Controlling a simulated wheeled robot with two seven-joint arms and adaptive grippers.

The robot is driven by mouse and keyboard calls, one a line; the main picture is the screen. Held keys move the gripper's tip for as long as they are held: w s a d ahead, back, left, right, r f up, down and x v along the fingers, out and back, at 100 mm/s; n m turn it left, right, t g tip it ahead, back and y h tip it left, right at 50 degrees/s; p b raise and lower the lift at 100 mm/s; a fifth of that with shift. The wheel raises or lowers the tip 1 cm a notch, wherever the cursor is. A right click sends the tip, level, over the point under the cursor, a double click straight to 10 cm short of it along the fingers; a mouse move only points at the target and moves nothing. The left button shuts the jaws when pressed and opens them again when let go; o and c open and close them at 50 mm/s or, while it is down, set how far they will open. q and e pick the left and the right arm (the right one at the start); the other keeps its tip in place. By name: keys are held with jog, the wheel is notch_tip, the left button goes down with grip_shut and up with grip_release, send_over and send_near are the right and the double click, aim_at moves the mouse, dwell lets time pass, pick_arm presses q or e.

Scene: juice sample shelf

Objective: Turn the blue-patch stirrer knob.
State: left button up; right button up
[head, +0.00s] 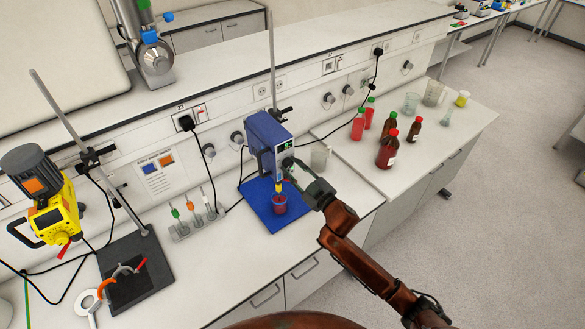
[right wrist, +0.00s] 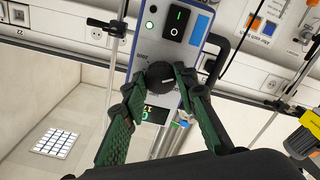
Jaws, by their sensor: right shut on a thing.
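The blue stirrer (head: 268,138) stands on a blue base plate (head: 262,208) in the middle of the bench, with a red beaker (head: 279,204) under it. My right gripper (head: 291,166) is at this panel. In the right wrist view my right gripper (right wrist: 161,85) is shut on the round black knob (right wrist: 158,76), one finger on each side. My left gripper is out of view.
A yellow stirrer (head: 52,215) with an orange patch stands at the left. A rack of small stirring tools (head: 190,222) is left of the blue plate. Several bottles (head: 387,150) stand farther right.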

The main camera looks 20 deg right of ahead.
jog(key=o, duration=1.2)
jog(key=shift+c, duration=0.2)
jog(key=v, duration=1.2)
